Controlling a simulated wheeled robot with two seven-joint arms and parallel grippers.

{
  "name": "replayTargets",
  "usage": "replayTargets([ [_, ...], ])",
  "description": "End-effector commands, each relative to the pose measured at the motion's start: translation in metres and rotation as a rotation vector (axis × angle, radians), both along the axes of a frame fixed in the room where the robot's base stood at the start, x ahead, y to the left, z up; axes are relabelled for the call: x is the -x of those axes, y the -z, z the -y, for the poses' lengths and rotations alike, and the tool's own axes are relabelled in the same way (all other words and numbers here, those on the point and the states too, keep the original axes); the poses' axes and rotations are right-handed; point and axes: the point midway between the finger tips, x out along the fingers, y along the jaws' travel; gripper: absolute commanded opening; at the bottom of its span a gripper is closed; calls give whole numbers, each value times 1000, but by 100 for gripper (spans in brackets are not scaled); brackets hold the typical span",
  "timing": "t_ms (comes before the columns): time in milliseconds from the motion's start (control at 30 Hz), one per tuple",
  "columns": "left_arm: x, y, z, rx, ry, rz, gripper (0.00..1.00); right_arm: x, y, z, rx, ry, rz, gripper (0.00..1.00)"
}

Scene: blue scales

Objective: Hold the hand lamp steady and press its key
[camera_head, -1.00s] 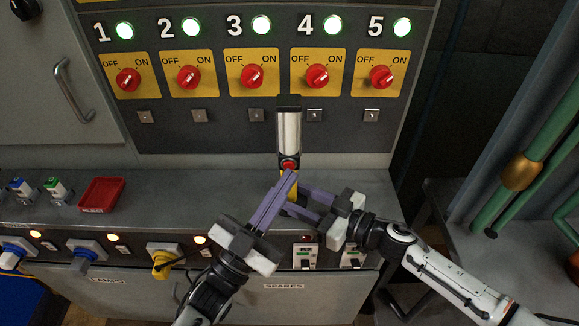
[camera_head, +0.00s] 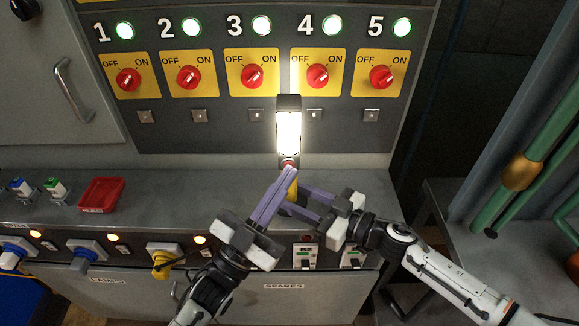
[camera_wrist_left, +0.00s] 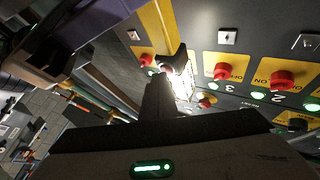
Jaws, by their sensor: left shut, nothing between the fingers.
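The hand lamp (camera_head: 289,130) stands upright, its black-capped light tube glowing bright white. Its red key (camera_head: 289,163) sits below the tube, partly covered by my left fingertips. Its yellow handle (camera_head: 293,188) is partly hidden by my fingers. My left gripper (camera_head: 289,172) is shut and empty, with its purple tips at the key and apparently touching it. My right gripper (camera_head: 290,203) comes in from the right with its fingers closed around the handle. The left wrist view shows the lit lamp (camera_wrist_left: 183,82) just beyond my dark left fingers (camera_wrist_left: 160,90).
Behind stands a panel with red rotary switches (camera_head: 252,76) and green lights. A red tray (camera_head: 101,195) lies on the grey bench at left. Sockets with coloured plugs (camera_head: 163,260) line the bench front. Green pipes (camera_head: 535,150) stand at right.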

Motion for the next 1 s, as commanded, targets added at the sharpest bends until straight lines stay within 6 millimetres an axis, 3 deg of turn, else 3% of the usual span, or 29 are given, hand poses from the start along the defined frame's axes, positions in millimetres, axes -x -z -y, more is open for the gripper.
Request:
replayTargets([
  [567,11,1,0,-1,0,-1,0,0,1,0,2,1,0,24],
  [1000,52,1,0,0,0,-2,0,0,1,0,2,1,0,24],
])
